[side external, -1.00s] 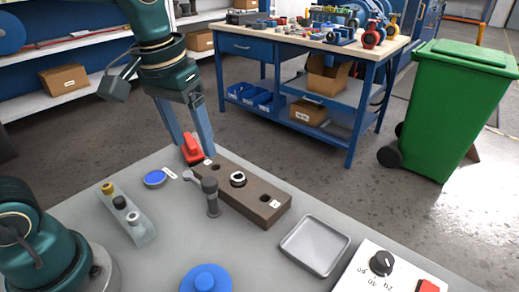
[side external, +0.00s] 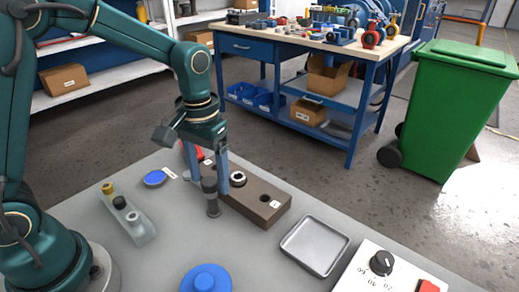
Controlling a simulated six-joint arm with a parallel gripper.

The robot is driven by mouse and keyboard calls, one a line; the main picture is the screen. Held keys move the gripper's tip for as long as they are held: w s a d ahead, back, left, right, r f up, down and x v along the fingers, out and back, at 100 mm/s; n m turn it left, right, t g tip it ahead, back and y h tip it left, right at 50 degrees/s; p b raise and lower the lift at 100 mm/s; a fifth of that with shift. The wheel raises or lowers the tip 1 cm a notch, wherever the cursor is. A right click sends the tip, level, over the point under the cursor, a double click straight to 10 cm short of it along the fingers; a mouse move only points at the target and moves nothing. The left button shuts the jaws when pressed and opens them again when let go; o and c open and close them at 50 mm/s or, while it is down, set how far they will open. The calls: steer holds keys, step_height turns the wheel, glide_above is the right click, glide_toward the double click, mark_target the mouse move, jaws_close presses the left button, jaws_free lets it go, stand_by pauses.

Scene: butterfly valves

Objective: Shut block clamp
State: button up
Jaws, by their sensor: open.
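A long brown block (side external: 255,197) with round holes and a ringed hole (side external: 238,179) lies on the grey table. A dark grey post (side external: 211,197) with a rounded head stands at its near left side. A red piece (side external: 200,152) at the block's far left end is mostly hidden by my gripper. I cannot tell for sure which of these parts is the clamp. My gripper (side external: 207,177) points down over the block's left end, its two blue-grey fingers apart. The post's head shows between or just in front of them; I cannot tell whether they touch it.
A grey tray (side external: 315,246), a white panel with a black knob (side external: 382,262), and a blue round knob (side external: 206,279) are nearby. A holder with several small knobs (side external: 128,215) and a blue disc (side external: 155,178) are on the left. The table between them is clear.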

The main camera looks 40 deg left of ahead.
jaws_close()
stand_by(1.4)
